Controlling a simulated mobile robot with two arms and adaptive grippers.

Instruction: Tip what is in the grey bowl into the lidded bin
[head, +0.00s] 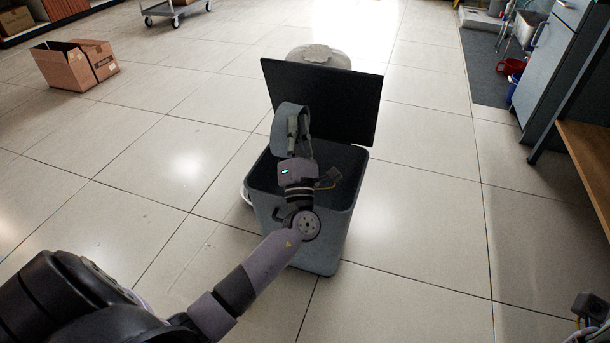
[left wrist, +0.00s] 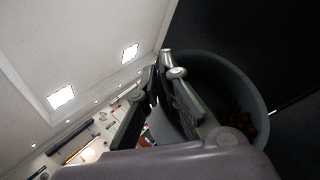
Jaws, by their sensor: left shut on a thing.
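The grey bowl (head: 285,125) is in my left gripper (head: 299,128), which is shut on its rim. The bowl is steeply tilted, above the opening of the lidded bin (head: 305,238). In the left wrist view the inside of the bowl (left wrist: 235,78) shows, with several small reddish-brown pieces (left wrist: 242,122) low in it. The bin is grey, and its dark lid (head: 335,100) stands up open at the back. My left wrist hides part of the opening, and the bin's floor cannot be seen. Part of what looks like my right gripper (head: 590,312) shows at the lower right edge; its fingers are unclear.
A pale round container (head: 335,58) with something crumpled on top stands behind the lid. An open cardboard box (head: 75,68) is at the far left, a trolley (head: 175,10) beyond. A wooden-topped bench (head: 590,150) is on the right. The tiled floor around the bin is mostly clear.

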